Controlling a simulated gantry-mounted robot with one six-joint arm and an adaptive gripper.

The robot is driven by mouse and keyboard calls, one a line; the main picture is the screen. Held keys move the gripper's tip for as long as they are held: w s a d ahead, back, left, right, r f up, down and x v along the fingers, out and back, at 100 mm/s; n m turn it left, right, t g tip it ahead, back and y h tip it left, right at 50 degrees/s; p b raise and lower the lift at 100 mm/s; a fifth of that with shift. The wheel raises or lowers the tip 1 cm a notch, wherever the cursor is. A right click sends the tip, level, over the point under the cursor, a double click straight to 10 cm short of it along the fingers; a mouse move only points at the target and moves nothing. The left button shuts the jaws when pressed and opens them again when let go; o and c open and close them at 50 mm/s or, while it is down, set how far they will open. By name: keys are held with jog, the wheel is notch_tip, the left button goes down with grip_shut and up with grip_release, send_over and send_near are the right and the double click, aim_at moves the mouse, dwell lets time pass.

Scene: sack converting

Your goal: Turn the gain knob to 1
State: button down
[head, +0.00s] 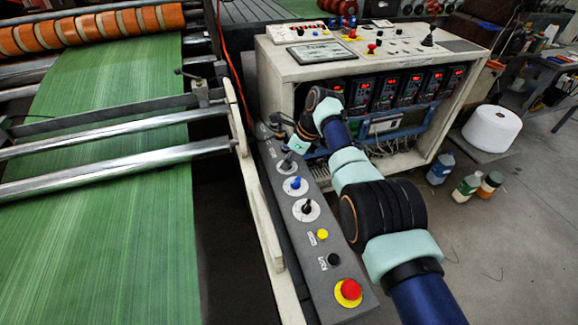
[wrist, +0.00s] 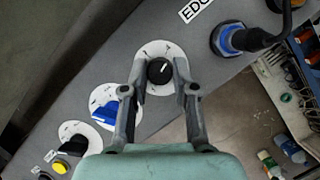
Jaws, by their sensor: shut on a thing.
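In the wrist view, a round black knob (wrist: 157,73) with a small white mark sits on a white dial plate (wrist: 151,48). My gripper (wrist: 160,66) has one finger on each side of this knob and is shut on it. The white mark points to the upper right. The dial's lettering is too small to read, and no name label shows that this is the gain knob. In the head view, my gripper (head: 287,160) is over the far dial of the grey control strip (head: 345,297), and its fingers largely hide the knob.
A blue knob (wrist: 106,112) stands close beside the left finger, with another black knob (wrist: 73,132) beyond it. A blue-collared plug with a black cable (wrist: 228,38) is at the right. A red emergency button (head: 349,289) is at the strip's near end. Rollers (head: 120,172) lie left.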

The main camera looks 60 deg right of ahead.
jog(key=c, duration=0.9)
grip_release()
jog(key=v, duration=1.2)
